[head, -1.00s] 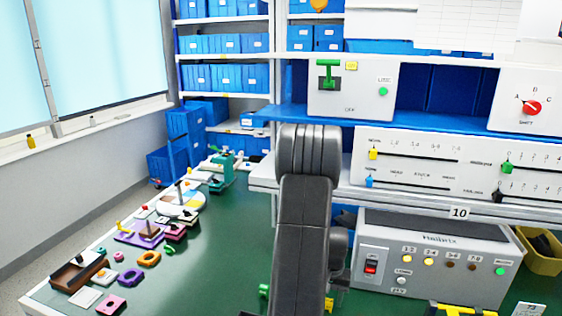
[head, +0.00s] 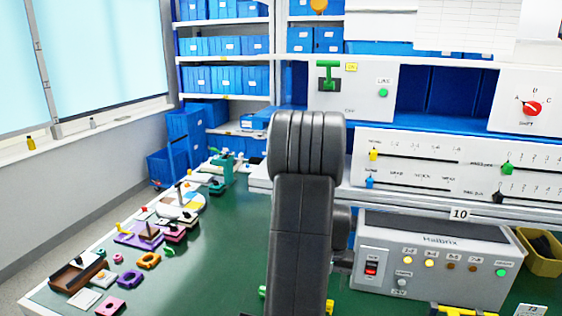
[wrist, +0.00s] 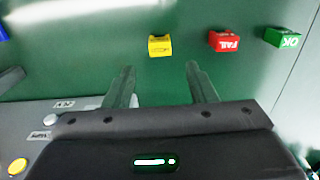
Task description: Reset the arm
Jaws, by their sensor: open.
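My arm stands upright in the middle of the head view and hides part of the bench behind it. My gripper (wrist: 158,85) shows in the wrist view with its two fingers apart and nothing between them. It is above the green bench top (wrist: 90,60). My gripper's fingers are not visible in the head view.
A yellow block (wrist: 160,46), a red FAIL block (wrist: 224,41) and a green OK block (wrist: 283,38) lie beyond my fingers. A grey control box (head: 435,262) stands right of my arm. Several small coloured parts lie along the bench's left side. The bench between is clear.

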